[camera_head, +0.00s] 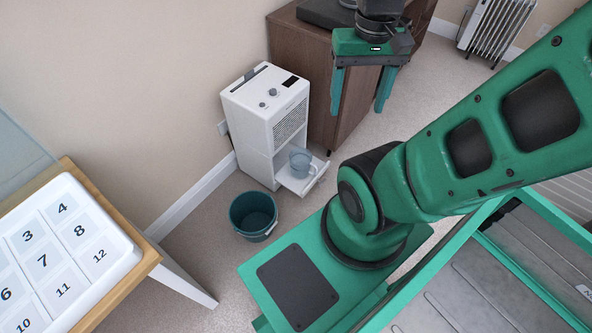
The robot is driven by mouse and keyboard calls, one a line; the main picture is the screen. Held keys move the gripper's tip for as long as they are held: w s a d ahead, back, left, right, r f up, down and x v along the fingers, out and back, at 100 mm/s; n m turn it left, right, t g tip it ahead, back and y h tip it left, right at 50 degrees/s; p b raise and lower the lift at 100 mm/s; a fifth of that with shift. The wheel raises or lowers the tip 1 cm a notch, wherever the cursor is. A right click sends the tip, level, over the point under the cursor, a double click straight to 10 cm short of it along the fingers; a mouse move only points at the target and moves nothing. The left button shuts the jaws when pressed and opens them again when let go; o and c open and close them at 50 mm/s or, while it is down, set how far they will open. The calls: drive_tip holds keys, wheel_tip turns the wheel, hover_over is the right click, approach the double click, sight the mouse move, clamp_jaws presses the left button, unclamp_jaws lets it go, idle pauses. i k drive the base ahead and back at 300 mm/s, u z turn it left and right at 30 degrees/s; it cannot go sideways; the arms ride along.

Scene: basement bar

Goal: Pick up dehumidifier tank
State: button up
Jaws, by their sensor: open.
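A white dehumidifier (266,117) stands on the floor against the wall, left of a brown cabinet. Its lower front is open, with a white shelf or flap (313,184) sticking out. A translucent blue-grey tank (300,164), shaped like a small jug, sits upright on that flap. My gripper (359,109) is open and empty, with its two green fingers pointing down in front of the cabinet. In the picture it is above and to the right of the tank, apart from it.
A dark teal bucket (253,214) stands on the floor in front of the dehumidifier. A brown cabinet (300,45) is behind my gripper. A table with a white numbered board (60,255) is at left. A radiator (495,28) stands at the far right.

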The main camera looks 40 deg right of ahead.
sight(301, 158)
drive_tip(key=k, duration=1.25)
drive_tip(key=u, duration=0.35)
drive_tip(key=i, duration=1.8)
drive_tip(key=z, duration=0.55)
